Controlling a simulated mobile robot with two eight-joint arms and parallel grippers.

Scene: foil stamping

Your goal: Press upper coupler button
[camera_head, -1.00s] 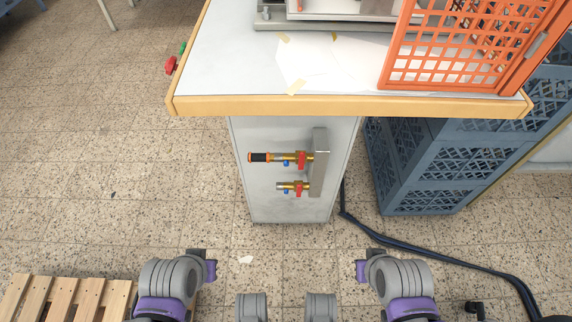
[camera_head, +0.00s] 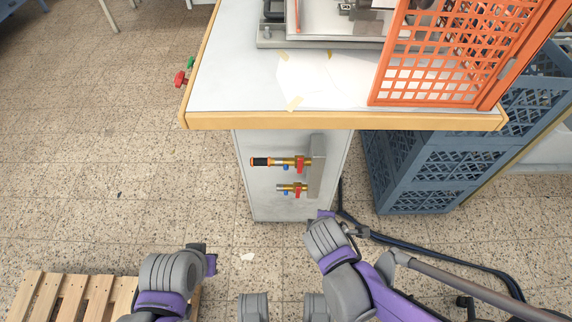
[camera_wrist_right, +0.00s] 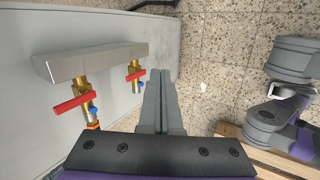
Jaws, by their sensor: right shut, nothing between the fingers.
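The upper coupler (camera_head: 276,161) is brass with a black and orange end, a red handle and a small blue button (camera_head: 285,168). It sits on the white panel under the table. In the right wrist view its blue button (camera_wrist_right: 92,112) shows beside the red handle (camera_wrist_right: 74,104). The lower coupler (camera_head: 291,188) has its own red handle and blue button; it also shows in the right wrist view (camera_wrist_right: 136,76). My right gripper (camera_wrist_right: 163,78) is shut and empty, apart from both couplers. My left gripper is not visible; only the left arm shows.
A metal bar (camera_head: 317,165) carries both couplers. The table edge (camera_head: 340,121) overhangs the panel. Blue crates (camera_head: 415,180) stand to the right, with a dark hose (camera_head: 410,243) on the floor. An orange crate (camera_head: 440,85) stands on the table. A pallet (camera_head: 65,298) lies at lower left.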

